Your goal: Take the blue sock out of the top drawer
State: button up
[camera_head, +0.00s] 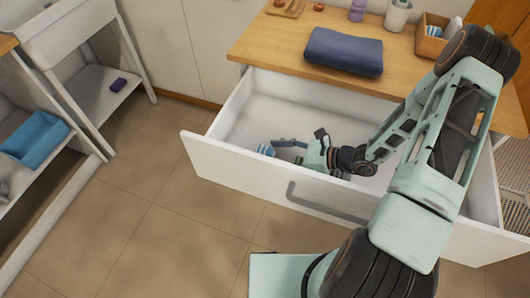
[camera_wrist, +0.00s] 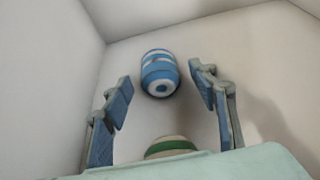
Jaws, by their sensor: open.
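The blue sock is a rolled bundle with blue and white stripes. It lies on the floor of the open top drawer (camera_head: 235,162), near the drawer's front left corner. In the head view the sock (camera_head: 266,150) is just left of my gripper (camera_head: 297,148), which reaches down inside the drawer. In the wrist view the sock (camera_wrist: 160,74) sits ahead, between and slightly beyond the spread fingers of my gripper (camera_wrist: 160,95). The fingers are open and do not appear to touch it. A pale thing with a green band (camera_wrist: 171,147) is partly hidden at the bottom of the wrist view.
The drawer walls rise around my gripper. A folded blue towel (camera_head: 343,52) lies on the wooden top (camera_head: 268,45) above.

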jog(key=c, duration=1.1)
jog(key=shift+o, duration=0.2)
